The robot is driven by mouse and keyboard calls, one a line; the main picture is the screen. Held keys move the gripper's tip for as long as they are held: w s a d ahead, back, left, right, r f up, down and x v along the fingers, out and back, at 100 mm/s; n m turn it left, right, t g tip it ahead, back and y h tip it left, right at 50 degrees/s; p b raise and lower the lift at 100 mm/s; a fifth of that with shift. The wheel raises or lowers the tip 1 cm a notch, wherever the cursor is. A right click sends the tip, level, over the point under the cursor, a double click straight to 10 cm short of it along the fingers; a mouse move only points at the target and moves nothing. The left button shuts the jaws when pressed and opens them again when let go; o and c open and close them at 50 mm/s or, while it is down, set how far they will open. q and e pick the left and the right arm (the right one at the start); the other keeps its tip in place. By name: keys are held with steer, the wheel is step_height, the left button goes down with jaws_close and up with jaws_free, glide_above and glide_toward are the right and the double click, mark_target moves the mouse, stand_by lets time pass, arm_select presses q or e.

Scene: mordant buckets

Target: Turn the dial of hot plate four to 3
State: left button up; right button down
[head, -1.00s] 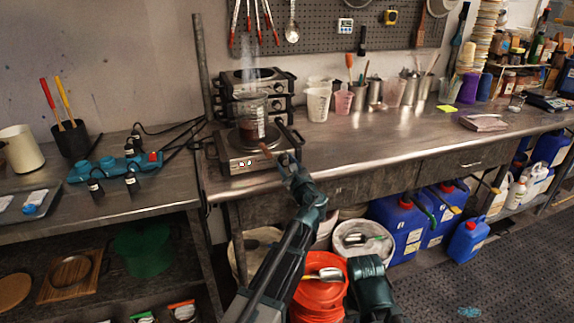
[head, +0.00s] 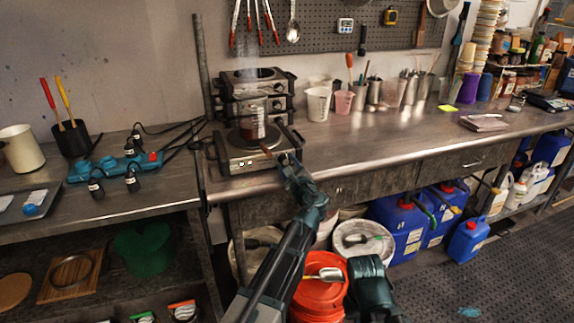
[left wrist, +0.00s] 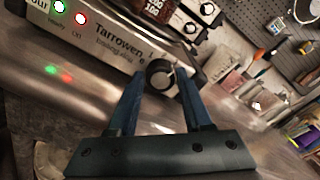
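Hot plate four (head: 240,164) is a metal unit at the left end of the long bench, with a steaming beaker of dark liquid (head: 252,122) on it. In the left wrist view its front panel (left wrist: 110,50) reads "…our" and "Tarrowen", with green and red lights lit. Its round black dial (left wrist: 160,75) is at the panel's right end. My left gripper (head: 285,161) is at the dial. In the left wrist view its blue fingers (left wrist: 159,82) are apart, one on each side of the dial; contact is unclear. The dial's setting is unreadable.
More hot plates (head: 284,86) are stacked behind. Plastic cups (head: 318,103) stand to the right. An orange bucket (head: 320,292) and blue canisters (head: 402,222) are below the bench. The bench top (head: 390,140) right of the hot plate is largely clear.

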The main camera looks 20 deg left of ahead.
arm_select(q)
steer(key=o, duration=0.3)
steer(key=v, duration=1.4)
steer(key=shift+w, duration=0.1)
